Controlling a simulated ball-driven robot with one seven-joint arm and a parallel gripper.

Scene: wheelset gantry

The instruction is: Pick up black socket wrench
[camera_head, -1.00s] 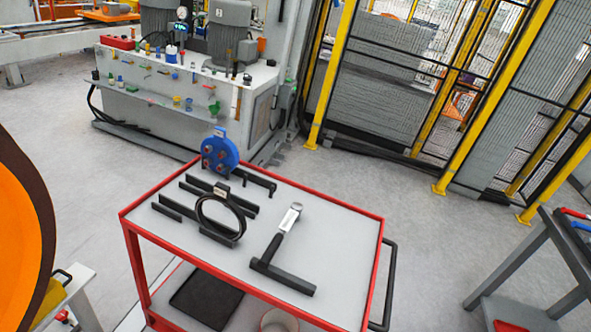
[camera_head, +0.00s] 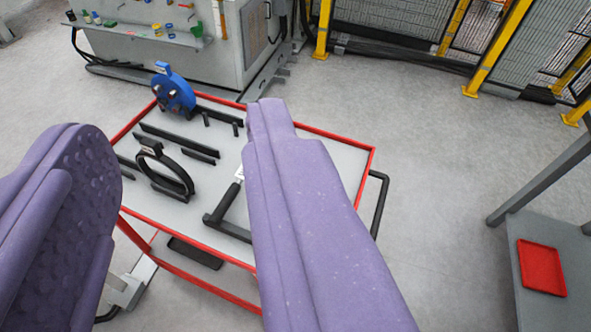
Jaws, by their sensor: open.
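The black socket wrench (camera_head: 225,203) looks like the L-shaped dark tool with a silver part, lying on the red-rimmed cart top. My right purple finger hides part of it. My gripper (camera_head: 172,130) shows as two purple fingers set wide apart, open with nothing between them. The wrench lies beyond and below the fingers in the view, just left of the right finger; I see no contact.
On the cart (camera_head: 325,133) are a black ring-shaped tool (camera_head: 176,182), several dark bars (camera_head: 172,138) and a blue round device (camera_head: 174,92). A grey table with a red tray (camera_head: 541,267) stands at right. Grey floor lies between.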

